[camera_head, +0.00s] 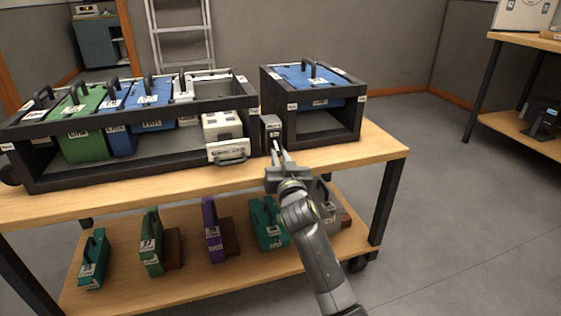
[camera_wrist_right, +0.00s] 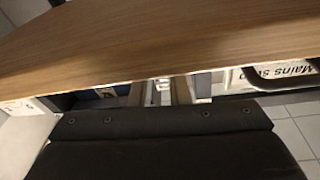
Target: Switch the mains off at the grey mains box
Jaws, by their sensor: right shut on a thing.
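The grey mains box (camera_head: 271,127) is a small upright box on the table top, between the long black rack and the smaller black rack. My right gripper (camera_head: 277,151) reaches up to its front from below right. Its fingers are shut on a small part at the front of the box, seemingly its switch. In the right wrist view a small pale piece (camera_wrist_right: 161,86) shows between the fingertips (camera_wrist_right: 160,94); the fingers hide most of it. The switch's position cannot be told. My left gripper is not in view.
Left of the mains box stands a white unit (camera_head: 228,151) with a handle and a "Mains" label, in the long rack (camera_head: 130,172) with green and blue modules. The smaller rack (camera_head: 328,139) is close on the right. Several handled modules sit on the lower shelf (camera_head: 185,292).

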